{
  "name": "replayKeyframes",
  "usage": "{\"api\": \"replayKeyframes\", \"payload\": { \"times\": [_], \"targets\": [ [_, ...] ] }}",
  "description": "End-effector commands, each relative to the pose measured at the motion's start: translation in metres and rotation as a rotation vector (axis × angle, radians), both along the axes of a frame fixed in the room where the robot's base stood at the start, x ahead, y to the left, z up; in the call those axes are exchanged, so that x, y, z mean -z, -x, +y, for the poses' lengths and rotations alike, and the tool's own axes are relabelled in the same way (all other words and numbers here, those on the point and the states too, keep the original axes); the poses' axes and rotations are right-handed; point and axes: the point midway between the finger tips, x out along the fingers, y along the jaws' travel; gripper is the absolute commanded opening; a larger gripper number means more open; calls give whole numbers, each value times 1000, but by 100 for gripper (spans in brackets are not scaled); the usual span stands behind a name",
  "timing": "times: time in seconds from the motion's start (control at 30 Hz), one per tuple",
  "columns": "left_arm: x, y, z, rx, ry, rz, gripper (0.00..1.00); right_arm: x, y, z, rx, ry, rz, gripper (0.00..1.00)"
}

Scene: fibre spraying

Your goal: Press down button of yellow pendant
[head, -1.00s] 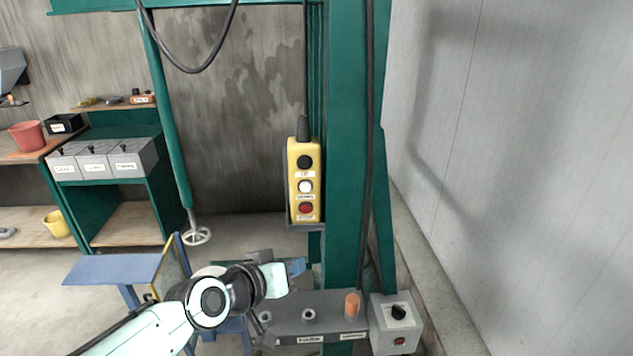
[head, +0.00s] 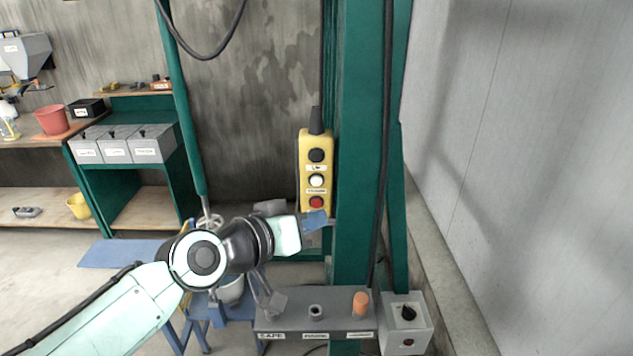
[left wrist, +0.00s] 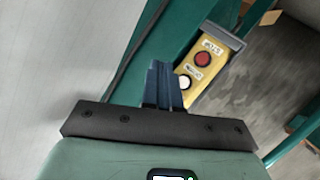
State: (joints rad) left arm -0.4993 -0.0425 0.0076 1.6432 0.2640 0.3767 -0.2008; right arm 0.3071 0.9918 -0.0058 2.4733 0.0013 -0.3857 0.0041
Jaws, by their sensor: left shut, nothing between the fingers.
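The yellow pendant (head: 304,182) hangs upright by the green post in the head view. From top to bottom it has a black button (head: 317,155), a white button (head: 316,181) and a red button (head: 316,202). My left gripper (head: 316,219) is just below the red button, at the pendant's lower end. In the left wrist view the shut blue fingers (left wrist: 161,82) point at the pendant (left wrist: 208,77), beside the white button (left wrist: 184,82). The red button (left wrist: 203,59) also shows there; the black one is hidden. Contact cannot be told. My right gripper is out of view.
The green post (head: 361,160) stands right of the pendant. Below is a grey shelf (head: 290,322) with an orange peg (head: 361,303) and a grey switch box (head: 407,325). A blue stand (head: 122,253) is at the left. A cable (head: 388,120) runs along the post.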

Motion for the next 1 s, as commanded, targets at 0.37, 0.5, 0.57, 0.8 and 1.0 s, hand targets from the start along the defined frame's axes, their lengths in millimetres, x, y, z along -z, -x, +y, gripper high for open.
{"api": "replayKeyframes", "payload": {
  "times": [0.37,0.5,0.57,0.8,1.0],
  "targets": [
    [0,-54,1,-1,0,2,0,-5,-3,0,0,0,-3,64],
    [0,-66,2,0,0,1,0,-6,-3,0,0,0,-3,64],
    [0,-69,2,0,0,1,0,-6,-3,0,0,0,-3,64],
    [0,-73,2,1,0,1,0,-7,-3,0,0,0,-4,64],
    [0,-73,2,1,0,1,0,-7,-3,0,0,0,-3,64]
  ]
}}
